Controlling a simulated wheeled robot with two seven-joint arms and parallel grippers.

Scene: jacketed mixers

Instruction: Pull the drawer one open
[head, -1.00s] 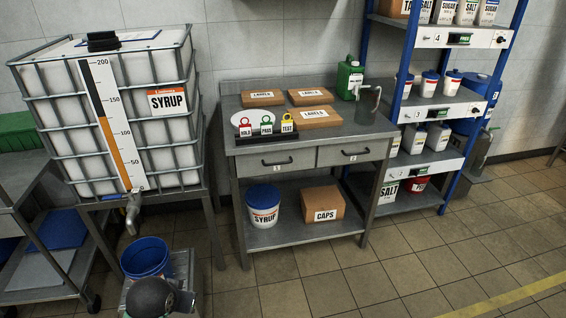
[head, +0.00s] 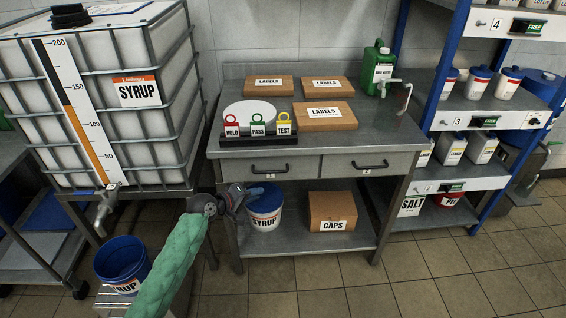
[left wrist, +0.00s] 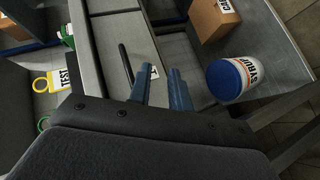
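Drawer one (head: 300,168) is the left grey drawer under the worktop, with a black bar handle (head: 268,169) and a small label marked 1. It looks shut. My left gripper (head: 246,195) is in front of the table, a little below and left of the handle. In the left wrist view, its two blue fingers (left wrist: 159,90) are apart with nothing between them. There the handle (left wrist: 126,64) lies beside the left fingertip, outside the gap; whether they touch cannot be told. The label (left wrist: 153,72) shows between the fingertips. My right gripper is not in view.
Drawer two (head: 370,164) is to the right. A syrup bucket (head: 264,208) and a caps box (head: 333,208) stand on the lower shelf. Tag holders (head: 258,138) stand above drawer one. A syrup tank (head: 110,100) and blue bucket (head: 122,262) are left.

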